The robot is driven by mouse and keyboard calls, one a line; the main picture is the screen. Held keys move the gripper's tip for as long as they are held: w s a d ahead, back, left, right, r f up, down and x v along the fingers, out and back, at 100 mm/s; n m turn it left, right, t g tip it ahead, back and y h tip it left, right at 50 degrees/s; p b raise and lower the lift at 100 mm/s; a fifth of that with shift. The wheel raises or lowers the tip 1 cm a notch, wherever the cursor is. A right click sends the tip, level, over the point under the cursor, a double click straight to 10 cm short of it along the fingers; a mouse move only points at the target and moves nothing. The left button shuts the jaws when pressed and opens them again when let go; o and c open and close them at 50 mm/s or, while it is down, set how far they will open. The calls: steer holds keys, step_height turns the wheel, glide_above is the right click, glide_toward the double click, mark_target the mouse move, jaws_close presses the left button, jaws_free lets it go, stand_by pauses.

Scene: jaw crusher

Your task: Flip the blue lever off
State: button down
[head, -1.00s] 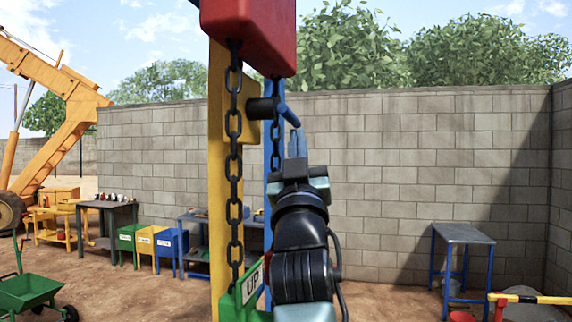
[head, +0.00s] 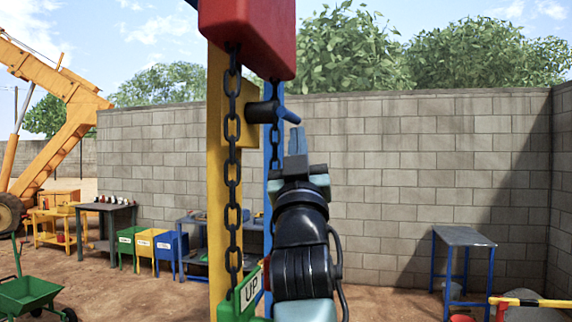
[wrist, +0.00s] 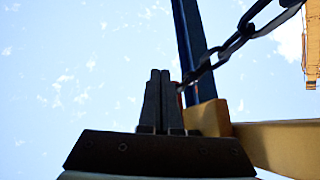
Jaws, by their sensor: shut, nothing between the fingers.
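The blue lever (head: 288,115) sticks out to the right and slightly down from a black pivot (head: 262,112) on the yellow post, in the upper middle of the head view. My gripper (head: 298,142) points up just below the lever's outer end, its fingers together and empty. In the head view a small gap shows between fingertips and lever; depth is hard to judge. In the wrist view my shut fingers (wrist: 160,75) stand against sky, and I cannot make out the lever there.
A dark chain (head: 233,170) hangs from a red block (head: 248,38) left of my arm. Yellow (head: 217,180) and blue (head: 268,150) posts stand close by. A green part labelled UP (head: 249,291) is below. The wall (head: 430,170) lies behind; right of my arm is open.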

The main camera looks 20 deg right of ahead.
steer(key=b+v, duration=0.3)
steer(key=v, duration=0.4)
steer(key=shift+s, duration=0.15)
steer(key=shift+f, duration=0.15)
